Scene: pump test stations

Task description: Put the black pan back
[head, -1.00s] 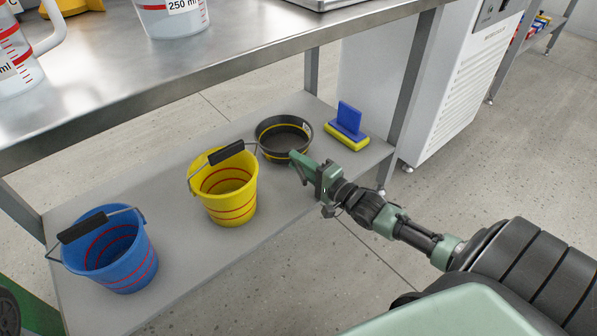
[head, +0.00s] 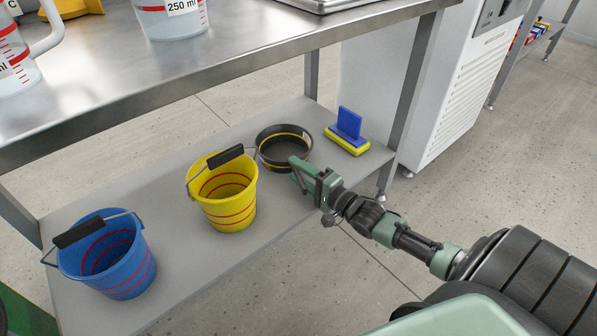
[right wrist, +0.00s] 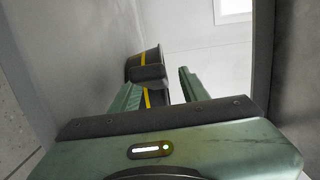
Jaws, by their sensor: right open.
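The black pan (head: 284,148), round with a yellow stripe, sits on the grey lower shelf (head: 215,258), behind and to the right of the yellow bucket. My right gripper (head: 294,168) is open at the pan's near side, its fingers pointing toward it. In the right wrist view the pan (right wrist: 146,66) shows beyond and between the two open fingers of the gripper (right wrist: 160,88). I cannot tell from these frames whether a finger touches the pan. My left gripper is in neither view.
A yellow bucket (head: 226,213) and a blue bucket (head: 125,278) stand on the shelf left of the pan. A blue and yellow block-like tool (head: 348,133) lies right of it. The steel table top (head: 240,62) hangs above, with a leg (head: 408,90) at the right.

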